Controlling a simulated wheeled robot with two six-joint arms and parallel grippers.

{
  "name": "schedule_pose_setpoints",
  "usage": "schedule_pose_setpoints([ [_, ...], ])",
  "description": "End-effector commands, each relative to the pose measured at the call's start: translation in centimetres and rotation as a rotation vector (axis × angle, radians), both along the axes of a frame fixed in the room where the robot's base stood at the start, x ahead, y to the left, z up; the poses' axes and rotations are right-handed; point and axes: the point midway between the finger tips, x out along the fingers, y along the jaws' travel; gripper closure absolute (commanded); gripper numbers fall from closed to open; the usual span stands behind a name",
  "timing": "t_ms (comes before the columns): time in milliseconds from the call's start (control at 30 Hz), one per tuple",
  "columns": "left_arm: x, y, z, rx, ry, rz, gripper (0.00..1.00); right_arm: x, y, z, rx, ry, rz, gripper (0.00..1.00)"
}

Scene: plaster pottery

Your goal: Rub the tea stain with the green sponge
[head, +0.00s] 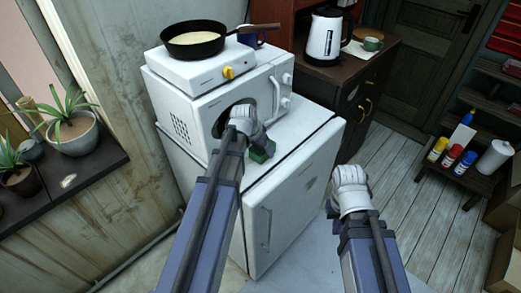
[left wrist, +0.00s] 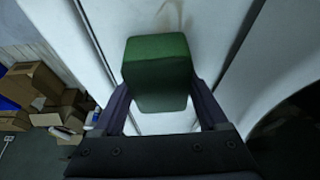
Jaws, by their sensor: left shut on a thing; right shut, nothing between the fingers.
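The green sponge (head: 262,152) is held in my left gripper (head: 264,146), over the top of the white fridge (head: 292,155) in front of the microwave. In the left wrist view the sponge (left wrist: 158,72) sits between the two dark fingers of my left gripper (left wrist: 160,95). A brownish tea stain (left wrist: 170,14) shows on the white surface just beyond the sponge. The sponge hides part of that surface, and I cannot tell whether it touches it. My right gripper (head: 347,174) is shut and empty, to the right of the fridge.
A white microwave (head: 215,110) stands on the fridge, with a hot plate and a black pan (head: 193,39) on top. Potted plants (head: 75,130) are at the left. Bare floor lies right of the fridge.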

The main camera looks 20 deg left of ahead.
Motion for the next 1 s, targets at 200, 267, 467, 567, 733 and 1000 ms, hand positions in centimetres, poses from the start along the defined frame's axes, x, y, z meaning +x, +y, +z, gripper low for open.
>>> schedule_pose_setpoints([
  [200,1.6,-0.5,0.0,0.0,-0.002,-0.001,0.76,0.0,0.0,0.0,0.0,0.0,0.0,1.0],
  [267,2.1,-0.8,0.0,0.0,-0.002,-0.002,0.76,0.0,0.0,0.0,0.0,0.0,0.0,1.0],
  [467,3.5,-1.4,0.1,0.0,-0.002,-0.001,0.76,0.0,0.0,0.1,0.0,0.0,0.0,1.0],
  [567,3.7,-1.5,0.1,0.0,-0.001,0.0,0.76,0.0,0.0,0.1,0.0,0.0,0.0,1.0],
  [733,3.7,-1.5,-0.1,0.0,-0.001,0.0,0.76,0.0,0.0,-0.1,0.0,0.0,0.0,1.0],
  [1000,2.7,-1.2,0.0,0.001,0.002,0.0,0.76,0.0,0.0,0.0,0.0,0.0,0.0,1.0],
])
